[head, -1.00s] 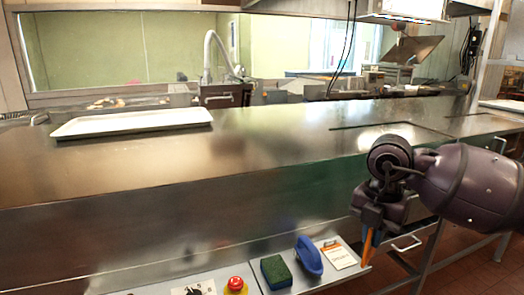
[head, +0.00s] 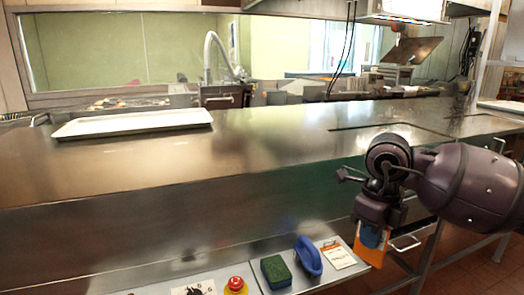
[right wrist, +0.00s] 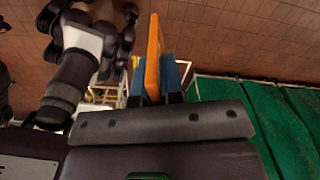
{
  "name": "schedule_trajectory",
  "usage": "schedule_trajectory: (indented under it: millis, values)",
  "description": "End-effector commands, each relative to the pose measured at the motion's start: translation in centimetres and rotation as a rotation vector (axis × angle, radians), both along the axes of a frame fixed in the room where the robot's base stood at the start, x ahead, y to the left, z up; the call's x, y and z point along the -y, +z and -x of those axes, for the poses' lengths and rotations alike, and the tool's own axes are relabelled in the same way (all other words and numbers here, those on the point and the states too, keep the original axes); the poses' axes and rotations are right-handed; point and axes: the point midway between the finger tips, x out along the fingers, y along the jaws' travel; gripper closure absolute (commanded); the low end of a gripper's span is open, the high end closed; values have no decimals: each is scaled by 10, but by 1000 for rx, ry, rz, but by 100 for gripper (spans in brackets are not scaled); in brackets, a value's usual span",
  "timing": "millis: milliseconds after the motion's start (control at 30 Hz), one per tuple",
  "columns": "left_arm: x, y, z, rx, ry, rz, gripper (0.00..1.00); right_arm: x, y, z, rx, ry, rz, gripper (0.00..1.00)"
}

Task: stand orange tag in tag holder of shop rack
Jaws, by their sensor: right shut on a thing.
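The orange tag (head: 369,250) is in my right gripper (head: 371,236), beyond the right end of the low shelf in the head view. In the right wrist view the tag (right wrist: 153,58) stands edge-on between the blue fingertips of the right gripper (right wrist: 157,80), which are shut on it. In the head view its flat orange face is partly covered by a blue finger. My left gripper is not in view. I cannot make out the shop rack or its tag holder for certain in either view.
The low shelf (head: 207,279) holds a red button on a yellow base (head: 236,285), a green sponge (head: 276,271), a blue-handled tool (head: 308,256) and a clipboard (head: 338,256). A white tray (head: 133,124) lies on the steel counter (head: 250,150). The counter's middle is clear.

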Motion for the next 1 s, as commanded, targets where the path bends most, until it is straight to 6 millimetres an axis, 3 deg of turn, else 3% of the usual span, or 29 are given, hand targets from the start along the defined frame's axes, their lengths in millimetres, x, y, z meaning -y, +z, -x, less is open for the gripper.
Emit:
schedule_trajectory:
  millis: [433,1000]
  values:
    - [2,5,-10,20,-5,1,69,-4,-3,8,0,649,0,100]
    - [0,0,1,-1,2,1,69,-7,-11,22,0,1483,-1,100]
